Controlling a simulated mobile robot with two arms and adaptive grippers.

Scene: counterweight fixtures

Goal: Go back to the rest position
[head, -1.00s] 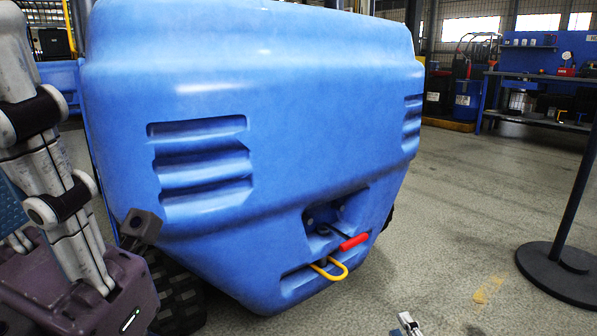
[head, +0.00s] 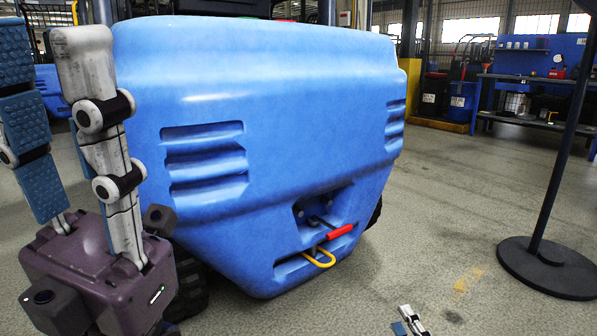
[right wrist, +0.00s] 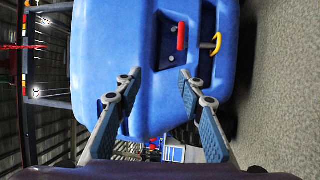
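My left gripper (head: 48,45) is at the left of the head view, with its purple body low and its two long fingers pointing up. Its fingers are apart with nothing between them. My right gripper (head: 405,322) shows only as small finger parts at the bottom edge of the head view. In the right wrist view the right gripper (right wrist: 160,75) has its fingers spread and empty. A blue counterweight (head: 290,100) stands beyond both grippers. Its red handle (head: 340,232) and yellow hook (head: 322,262) are clear of the fingers; they also show at the top of the right wrist view.
A black stand with a round base (head: 545,268) is at the right. A workbench (head: 540,78) and a blue drum (head: 461,103) are at the back right. The concrete floor (head: 430,200) between the counterweight and the stand is free.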

